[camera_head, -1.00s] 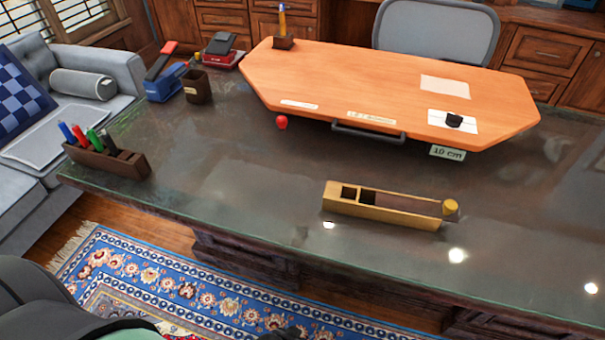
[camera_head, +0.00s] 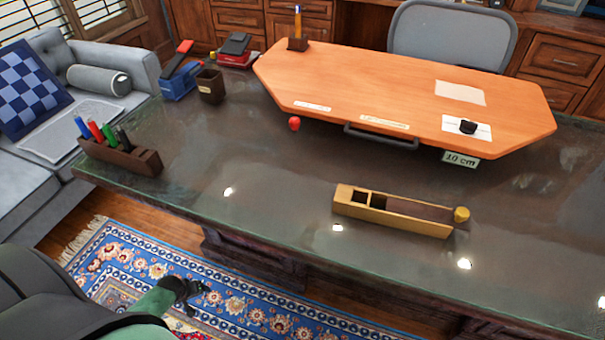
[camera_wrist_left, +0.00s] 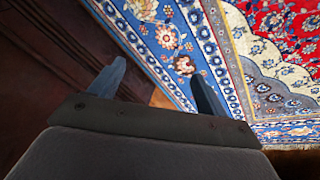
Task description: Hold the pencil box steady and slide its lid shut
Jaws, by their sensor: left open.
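The pencil box (camera_head: 392,222) is a long, light-wood box lying on the dark desk, right of the middle in the head view. Its brown lid (camera_head: 425,212) covers the right part and sticks out a little at the right end, by a yellow knob (camera_head: 461,214). Two dark compartments show uncovered at the left end. My left gripper (camera_head: 190,298) is below the desk's front edge, over the rug, well left of the box and apart from it. In the left wrist view its two fingers (camera_wrist_left: 160,85) are apart with nothing between them. My right gripper does not show.
The desk's front edge (camera_head: 270,241) lies between my left gripper and the box. A marker holder (camera_head: 130,157) stands at the desk's left end. An orange board (camera_head: 400,90) lies behind the box, with a red ball (camera_head: 294,124) near it. Desktop left of the box is clear.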

